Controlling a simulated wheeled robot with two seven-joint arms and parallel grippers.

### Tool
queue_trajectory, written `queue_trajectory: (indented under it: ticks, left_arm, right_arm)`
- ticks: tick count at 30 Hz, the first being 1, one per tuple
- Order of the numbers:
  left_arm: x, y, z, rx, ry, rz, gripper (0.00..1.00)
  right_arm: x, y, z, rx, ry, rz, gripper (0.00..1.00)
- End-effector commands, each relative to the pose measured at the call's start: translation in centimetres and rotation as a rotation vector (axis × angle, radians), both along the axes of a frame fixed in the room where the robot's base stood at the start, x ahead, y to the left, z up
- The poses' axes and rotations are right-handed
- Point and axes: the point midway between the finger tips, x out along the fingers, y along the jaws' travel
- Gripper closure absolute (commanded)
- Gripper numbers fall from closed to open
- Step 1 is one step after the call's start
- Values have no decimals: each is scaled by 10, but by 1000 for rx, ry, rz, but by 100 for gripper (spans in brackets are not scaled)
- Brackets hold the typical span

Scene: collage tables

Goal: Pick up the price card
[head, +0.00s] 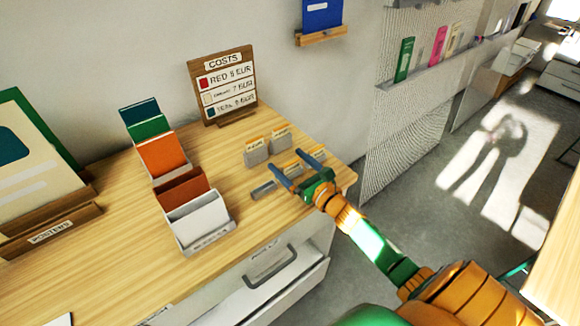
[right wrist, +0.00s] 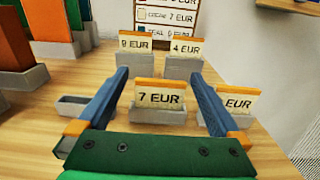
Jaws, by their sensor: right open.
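Several small price cards with orange top edges stand in grey holders on the wooden table. In the right wrist view, the 7 EUR card (right wrist: 160,98) stands upright in its holder (right wrist: 158,117), between the fingers of my right gripper (right wrist: 159,74). The gripper is open, with a gap on each side of this card. Behind are a card that seems to read 9 EUR (right wrist: 135,43) and a 4 EUR card (right wrist: 186,48). Another card (right wrist: 237,103), its number hidden, stands outside the right finger. In the head view my right gripper (head: 287,161) is over the card group. My left gripper is out of view.
An empty grey holder (head: 263,190) lies left of the gripper. A COSTS board (head: 222,85) stands behind the cards. A rack of coloured sheets (head: 163,155) is to the left. The table's right edge is close to the cards.

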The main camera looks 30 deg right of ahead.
Motion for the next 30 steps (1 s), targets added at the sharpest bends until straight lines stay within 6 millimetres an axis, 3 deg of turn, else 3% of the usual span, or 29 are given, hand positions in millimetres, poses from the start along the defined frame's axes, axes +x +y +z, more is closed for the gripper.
queue_trajectory:
  ticks: [4,13,23,28,30]
  left_arm:
    - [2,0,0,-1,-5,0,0]
    - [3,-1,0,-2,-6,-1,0]
    - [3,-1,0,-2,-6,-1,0]
    - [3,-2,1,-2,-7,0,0]
    - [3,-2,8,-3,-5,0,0]
  right_arm:
    - [0,0,0,1,1,0,3]
    - [-1,0,0,1,1,0,84]
    - [-1,0,6,0,0,1,84]
    - [-1,0,34,-6,-2,2,84]
    - [-15,-1,49,-3,2,2,84]
